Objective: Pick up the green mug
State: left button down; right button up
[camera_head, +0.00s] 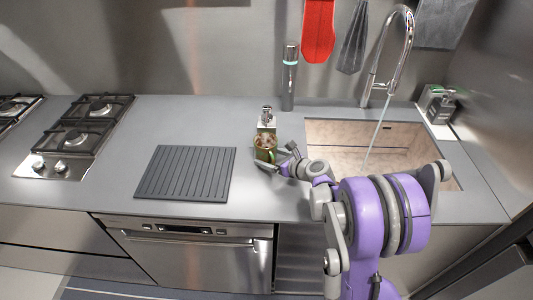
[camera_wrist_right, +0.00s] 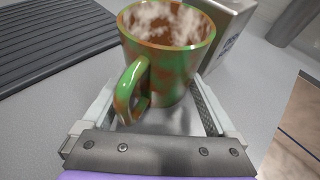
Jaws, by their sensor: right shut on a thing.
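The green mug (camera_head: 264,150) has brown patches and stands on the grey counter to the left of the sink in the head view. In the right wrist view the mug (camera_wrist_right: 168,58) is upright, with its handle towards the camera and a pale, mottled inside. My right gripper (camera_head: 279,158) reaches it from the right. In the wrist view its fingers (camera_wrist_right: 160,108) lie on either side of the mug, shut on it. The fingertips are partly hidden behind the mug. My left gripper is in neither view.
A dispenser (camera_head: 266,117) stands just behind the mug, and a dark cylinder (camera_head: 289,78) stands further back. A ribbed dark mat (camera_head: 186,172) lies to the left. The sink (camera_head: 350,133) and its tap (camera_head: 392,50) are on the right. A gas hob (camera_head: 88,127) is at far left.

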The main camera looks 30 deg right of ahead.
aim_at(273, 151)
jog(key=shift+r, duration=0.15)
jog(key=shift+r, duration=0.6)
notch_tip(273, 151, up, 2)
jog(key=shift+s+r, duration=0.1)
jog(key=shift+r, duration=0.05)
jog(key=s+a, duration=0.3)
jog(key=s, duration=0.2)
jog(key=s+a, duration=0.3)
jog(key=s, duration=0.2)
jog(key=s+a+b, duration=0.1)
jog(key=s+a, duration=0.2)
jog(key=s, duration=0.2)
jog(key=shift+a, duration=0.2)
